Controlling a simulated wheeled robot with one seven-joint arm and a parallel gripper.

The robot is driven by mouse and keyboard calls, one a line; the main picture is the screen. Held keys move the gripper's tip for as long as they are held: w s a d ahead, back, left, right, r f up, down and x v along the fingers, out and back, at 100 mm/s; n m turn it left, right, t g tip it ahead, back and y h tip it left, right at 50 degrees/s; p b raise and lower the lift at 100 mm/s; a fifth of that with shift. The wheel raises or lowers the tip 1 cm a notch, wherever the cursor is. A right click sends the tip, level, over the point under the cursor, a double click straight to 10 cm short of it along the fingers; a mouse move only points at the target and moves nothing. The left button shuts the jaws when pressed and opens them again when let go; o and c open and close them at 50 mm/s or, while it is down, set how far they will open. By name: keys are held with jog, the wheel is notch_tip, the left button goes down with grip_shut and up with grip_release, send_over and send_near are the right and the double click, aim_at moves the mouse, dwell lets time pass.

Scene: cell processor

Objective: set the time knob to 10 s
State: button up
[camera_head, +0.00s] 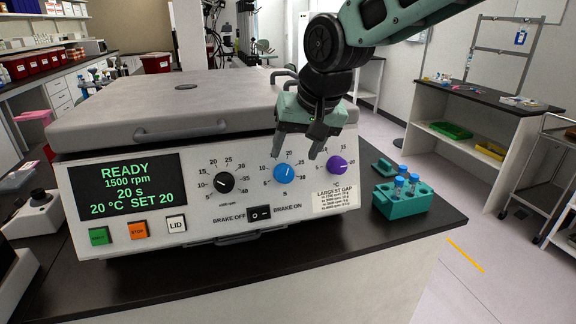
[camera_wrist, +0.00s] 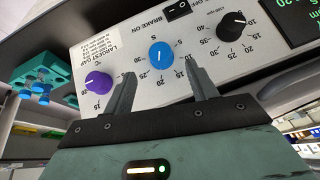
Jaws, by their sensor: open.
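The cell processor (camera_head: 100,148) stands on a dark bench, with three dials on its front panel. The blue middle knob (camera_head: 285,174), seemingly the time knob, has a white pointer mark directed roughly upward. The display (camera_head: 124,186) reads READY, 1500 rpm, 20 s and 20 °C SET 20. My gripper (camera_head: 296,153) is open and empty, just above and in front of the blue knob. In the wrist view the blue knob (camera_wrist: 162,55) shows between and slightly beyond the fingertips (camera_wrist: 160,69). I see no contact.
A black knob (camera_head: 224,182) is left of the blue one, and a purple knob (camera_head: 337,165) is close on its right. Below are the brake switch (camera_head: 259,213) and green, orange and white buttons. A teal tube rack (camera_head: 402,203) stands to the right.

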aim_at(287, 172)
jog(key=p+x, duration=0.1)
jog(key=x, duration=0.6)
jog(key=shift+s, duration=0.1)
jog(key=c, duration=1)
